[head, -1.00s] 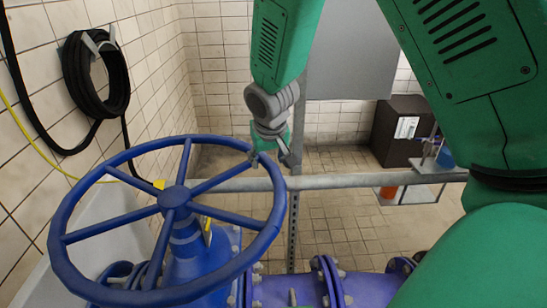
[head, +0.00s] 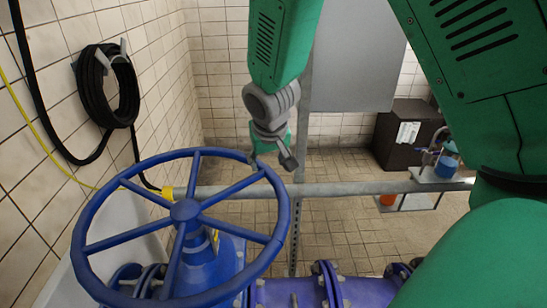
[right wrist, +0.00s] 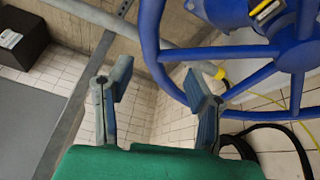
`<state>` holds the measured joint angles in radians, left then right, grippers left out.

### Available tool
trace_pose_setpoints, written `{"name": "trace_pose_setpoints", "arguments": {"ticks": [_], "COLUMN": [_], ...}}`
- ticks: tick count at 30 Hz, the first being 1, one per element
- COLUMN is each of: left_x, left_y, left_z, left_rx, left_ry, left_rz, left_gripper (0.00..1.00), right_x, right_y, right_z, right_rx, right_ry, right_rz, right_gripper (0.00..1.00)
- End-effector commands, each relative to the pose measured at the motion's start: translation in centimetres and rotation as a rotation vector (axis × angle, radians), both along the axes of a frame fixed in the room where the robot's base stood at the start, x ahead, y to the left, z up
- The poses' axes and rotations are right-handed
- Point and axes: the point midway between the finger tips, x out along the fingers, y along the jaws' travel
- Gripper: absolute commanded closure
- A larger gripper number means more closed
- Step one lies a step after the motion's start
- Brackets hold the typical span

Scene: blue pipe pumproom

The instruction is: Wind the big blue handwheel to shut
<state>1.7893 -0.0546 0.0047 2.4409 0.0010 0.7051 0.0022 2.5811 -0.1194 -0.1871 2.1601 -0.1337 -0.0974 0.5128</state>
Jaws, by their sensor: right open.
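The big blue handwheel (head: 185,211) stands at the lower left of the head view, with spokes running from its hub to a round rim. It fills the upper right of the right wrist view (right wrist: 277,51). My right gripper (head: 271,160) is at the rim's far right side in the head view. In the right wrist view its two fingers (right wrist: 161,86) are spread apart with nothing gripped. The right-hand finger overlaps the rim in the picture; I cannot tell whether they touch. My left gripper is not in view.
A grey horizontal rail (head: 340,189) runs behind the wheel. Blue pipework (head: 325,290) lies below right. A coiled black hose (head: 108,86) hangs on the tiled left wall. A dark box (head: 402,133) stands at the back right. Tiled floor is clear behind the rail.

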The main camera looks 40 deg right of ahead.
Motion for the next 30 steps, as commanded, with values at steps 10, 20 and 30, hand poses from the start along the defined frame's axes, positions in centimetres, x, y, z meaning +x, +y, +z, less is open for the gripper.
{"name": "trace_pose_setpoints", "arguments": {"ticks": [10,20,30], "left_x": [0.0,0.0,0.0], "left_y": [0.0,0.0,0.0], "left_z": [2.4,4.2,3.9], "left_rx": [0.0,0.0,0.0], "left_ry": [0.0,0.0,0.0], "left_rz": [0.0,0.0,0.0], "left_gripper": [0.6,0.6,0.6], "right_x": [-0.4,-0.9,-1.3], "right_y": [0.2,1.6,2.1], "right_z": [2.4,4.6,6.3], "right_rx": [0.006,0.001,0.003], "right_ry": [-0.001,0.0,-0.002], "right_rz": [-0.001,0.0,-0.001], "right_gripper": [0.54,0.54,0.54]}}
